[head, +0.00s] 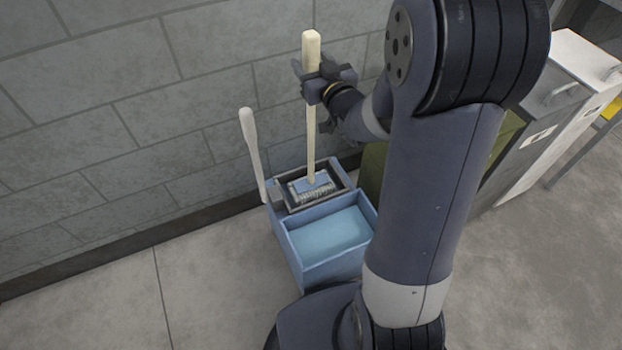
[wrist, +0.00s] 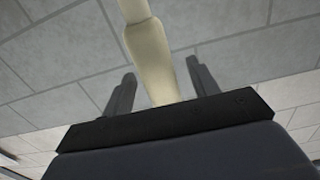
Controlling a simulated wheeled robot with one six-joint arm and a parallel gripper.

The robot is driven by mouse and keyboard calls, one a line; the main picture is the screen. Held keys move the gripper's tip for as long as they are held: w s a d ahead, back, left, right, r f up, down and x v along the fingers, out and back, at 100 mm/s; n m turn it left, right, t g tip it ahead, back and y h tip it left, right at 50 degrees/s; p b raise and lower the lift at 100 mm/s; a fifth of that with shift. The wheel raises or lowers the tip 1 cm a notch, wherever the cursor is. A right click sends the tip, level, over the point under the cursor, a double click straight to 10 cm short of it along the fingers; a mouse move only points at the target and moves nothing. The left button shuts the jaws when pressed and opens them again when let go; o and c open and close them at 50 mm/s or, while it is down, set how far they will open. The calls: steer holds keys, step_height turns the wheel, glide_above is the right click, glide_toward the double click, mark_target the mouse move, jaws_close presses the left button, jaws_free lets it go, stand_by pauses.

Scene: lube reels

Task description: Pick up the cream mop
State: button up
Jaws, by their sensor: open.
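The cream mop (head: 312,115) stands upright in the wringer of a blue bucket (head: 330,250), its handle rising in front of the grey wall. My gripper (head: 312,82) is at the upper part of the handle, below its top end. In the wrist view the cream mop handle (wrist: 150,60) runs down between the two dark fingers of my gripper (wrist: 155,88), with a gap visible on each side. The fingers are open around the handle.
The wringer's white lever handle (head: 250,135) sticks up left of the mop. A grey block wall (head: 120,110) stands close behind. Grey and white cabinets (head: 545,120) are at the right, and an olive-green container is partly hidden behind my arm. The floor (head: 110,300) at front left is clear.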

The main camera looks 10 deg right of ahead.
steer(key=shift+w+a, duration=0.15)
steer(key=shift+w, duration=0.55)
steer(key=shift+w+a, duration=0.15)
steer(key=shift+w, duration=0.55)
steer(key=shift+c, duration=0.3)
jaws_close()
